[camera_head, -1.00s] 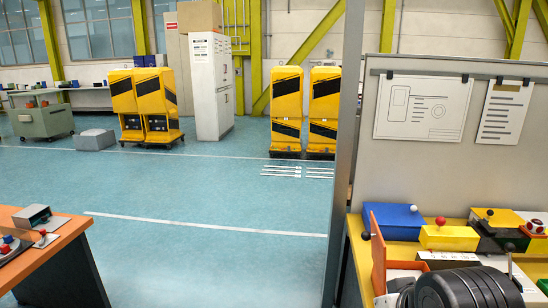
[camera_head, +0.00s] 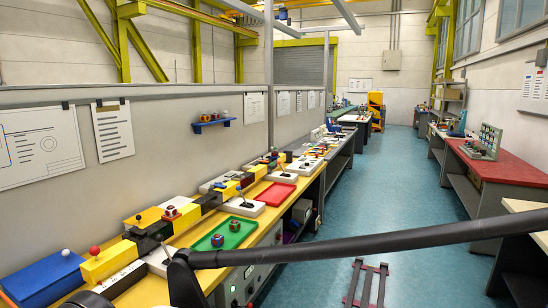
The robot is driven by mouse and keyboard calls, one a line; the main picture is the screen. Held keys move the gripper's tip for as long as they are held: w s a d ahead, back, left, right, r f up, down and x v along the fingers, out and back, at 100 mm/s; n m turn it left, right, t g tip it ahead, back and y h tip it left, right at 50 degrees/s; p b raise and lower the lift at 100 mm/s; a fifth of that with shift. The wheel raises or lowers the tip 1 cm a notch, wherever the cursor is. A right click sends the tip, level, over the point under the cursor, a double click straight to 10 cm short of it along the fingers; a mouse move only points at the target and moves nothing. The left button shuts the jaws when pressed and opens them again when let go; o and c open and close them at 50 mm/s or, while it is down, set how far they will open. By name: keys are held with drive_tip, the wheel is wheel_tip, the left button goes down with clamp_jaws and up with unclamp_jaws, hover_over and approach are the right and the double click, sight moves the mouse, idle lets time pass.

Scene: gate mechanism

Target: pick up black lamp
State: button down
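I cannot make out a black lamp for certain. A long yellow-topped bench (camera_head: 140,294) runs along the left wall in the head view. It carries several boxes with knobs and levers, and the far ones are too small to tell apart. A small dark upright object (camera_head: 288,157) stands far along the bench, and I cannot tell whether it is a lamp. My gripper is not in view. A dark curved tube, seemingly part of my own body, crosses the lower part of the view and hides some of the bench and floor.
The bench holds a blue box (camera_head: 45,277), a yellow box with a red knob (camera_head: 105,262), a green tray (camera_head: 219,241) and a red tray (camera_head: 275,195). A red-topped bench (camera_head: 505,172) stands at right. The blue aisle (camera_head: 400,190) is clear; a dark frame (camera_head: 367,284) lies nearer.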

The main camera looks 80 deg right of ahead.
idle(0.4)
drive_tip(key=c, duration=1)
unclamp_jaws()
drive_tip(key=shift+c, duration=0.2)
